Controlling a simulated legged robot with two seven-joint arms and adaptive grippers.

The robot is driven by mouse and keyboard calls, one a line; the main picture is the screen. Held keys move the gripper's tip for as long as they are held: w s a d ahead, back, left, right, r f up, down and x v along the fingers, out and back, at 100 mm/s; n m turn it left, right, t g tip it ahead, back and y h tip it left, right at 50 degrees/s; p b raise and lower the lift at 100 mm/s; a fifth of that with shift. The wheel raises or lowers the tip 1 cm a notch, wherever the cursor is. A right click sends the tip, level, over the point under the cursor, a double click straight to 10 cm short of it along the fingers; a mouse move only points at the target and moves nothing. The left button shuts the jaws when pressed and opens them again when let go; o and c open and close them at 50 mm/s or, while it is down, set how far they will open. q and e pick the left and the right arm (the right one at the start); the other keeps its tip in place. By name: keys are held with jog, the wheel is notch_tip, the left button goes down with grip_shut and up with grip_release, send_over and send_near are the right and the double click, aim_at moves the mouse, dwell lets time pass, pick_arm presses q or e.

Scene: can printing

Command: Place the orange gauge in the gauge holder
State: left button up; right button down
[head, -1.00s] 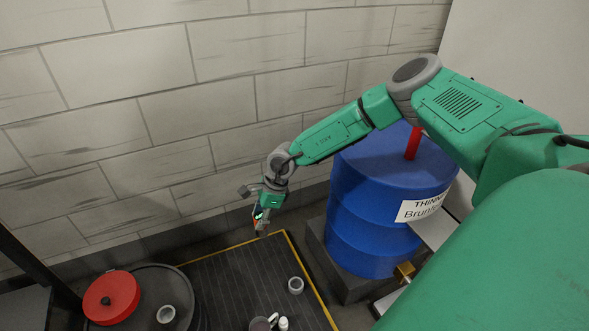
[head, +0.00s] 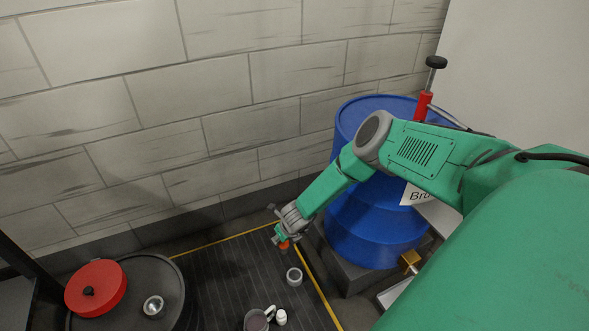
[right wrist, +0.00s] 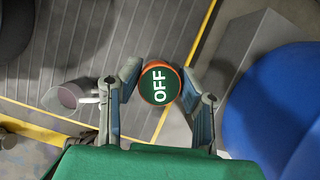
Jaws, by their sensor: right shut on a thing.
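The orange gauge (right wrist: 158,84) is a short round piece with an orange rim and a dark green face marked OFF. My right gripper (right wrist: 161,80) is shut on it, one finger on each side. In the head view my right gripper (head: 281,237) points down above the dark mat, with the orange of the gauge (head: 285,245) at its tips. A pale round ring (head: 294,276) sits on the mat just below the gripper in the picture. I cannot tell whether it is the gauge holder. My left gripper is out of view.
A mug (head: 257,319) and a small white bottle (head: 281,317) stand on the yellow-edged mat (head: 225,275). A blue barrel (head: 375,230) is at right. A dark drum (head: 165,290) at left carries a red lid (head: 96,288) and a small metal cup (head: 153,306).

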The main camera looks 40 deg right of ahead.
jog(key=s+d+f+m+h+b, duration=0.2)
jog(key=s+f+m+b, duration=0.15)
jog(key=f, duration=0.65)
jog(key=m+b, duration=0.1)
jog(key=b, duration=0.3)
send_over(295, 279)
notch_tip(295, 279, down, 7)
notch_tip(295, 279, down, 3)
jog(key=b, duration=0.2)
jog(key=shift+a+g+b, duration=0.1)
jog(key=shift+g+b, duration=0.2)
jog(key=shift+b, duration=0.1)
jog(key=shift+r, duration=0.15)
jog(key=c, duration=1.1)
grip_release()
